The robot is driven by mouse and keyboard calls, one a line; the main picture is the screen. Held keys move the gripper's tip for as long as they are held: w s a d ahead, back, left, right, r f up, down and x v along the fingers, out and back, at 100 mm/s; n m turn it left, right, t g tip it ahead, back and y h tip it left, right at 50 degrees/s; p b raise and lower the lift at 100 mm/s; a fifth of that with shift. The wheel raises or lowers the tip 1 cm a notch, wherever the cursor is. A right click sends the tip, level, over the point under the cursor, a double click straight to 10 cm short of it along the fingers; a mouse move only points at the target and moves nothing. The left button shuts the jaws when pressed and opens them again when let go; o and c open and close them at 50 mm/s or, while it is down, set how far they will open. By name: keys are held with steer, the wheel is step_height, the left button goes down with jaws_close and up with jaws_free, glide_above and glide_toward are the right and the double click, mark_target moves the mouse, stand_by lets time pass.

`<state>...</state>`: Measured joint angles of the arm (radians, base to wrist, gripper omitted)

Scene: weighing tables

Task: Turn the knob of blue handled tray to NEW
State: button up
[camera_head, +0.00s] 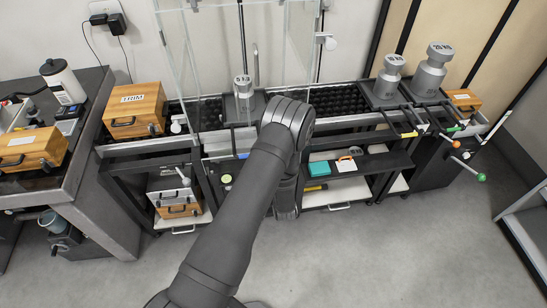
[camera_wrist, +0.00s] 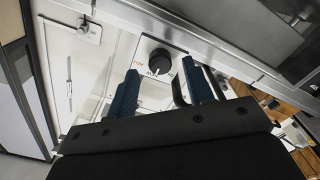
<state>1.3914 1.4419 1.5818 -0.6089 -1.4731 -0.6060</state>
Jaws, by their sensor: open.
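The black round knob (camera_wrist: 160,62) sits on a white panel (camera_wrist: 150,46) in the wrist view. Small red lettering is left of it and dark lettering below it, too small to read surely. My gripper (camera_wrist: 161,68) is open, its two blue fingers on either side of the knob in the picture, with gaps showing; I cannot tell the depth between them. In the head view my gripper (camera_head: 286,207) points down in front of the middle bench. The blue handle (camera_head: 243,155) is at the tray's front, under a 5 kg weight (camera_head: 243,88). The knob is hidden there.
Glass panes (camera_head: 190,60) stand around the middle tray. Heavier weights (camera_head: 390,78) stand on trays to the right, with yellow, green and orange handles. Wooden TRIM box (camera_head: 135,108) is left. A dark shelf (camera_head: 360,165) sits close right of my gripper. The front floor is clear.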

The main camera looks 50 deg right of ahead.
steer(key=v, duration=1.5)
steer(key=shift+s+a, duration=0.25)
steer(key=shift+a, duration=0.05)
steer(key=shift+d, duration=0.1)
steer(key=x, duration=1.7)
steer(key=shift+w, duration=0.2)
steer(key=shift+s+a+m, duration=0.5)
steer(key=shift+s+m, duration=0.1)
steer(key=shift+m, duration=1.25)
steer(key=shift+s+a+m, duration=0.55)
steer(key=shift+m, duration=1.25)
steer(key=shift+s+a+m, duration=0.5)
steer(key=shift+s+m, duration=0.1)
steer(key=shift+m, duration=1.25)
